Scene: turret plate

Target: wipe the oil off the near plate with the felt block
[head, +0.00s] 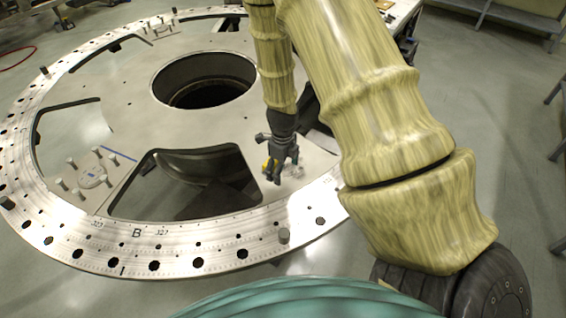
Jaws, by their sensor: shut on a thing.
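My gripper (281,172) points down at the near right part of the large round metal turret plate (225,225), right of the dark near opening. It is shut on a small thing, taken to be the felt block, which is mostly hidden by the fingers. A small yellow patch shows at the left of the fingers, and I cannot tell whether it belongs to the block. Small pale, glossy spots show on the plate just right of the fingers. I cannot tell whether they are oil, nor whether the block touches the plate.
Several pegs and a small fitting (90,180) stand on the left part. A round central hole (205,78) and wide cutouts open through the plate. My arm hides the right side.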

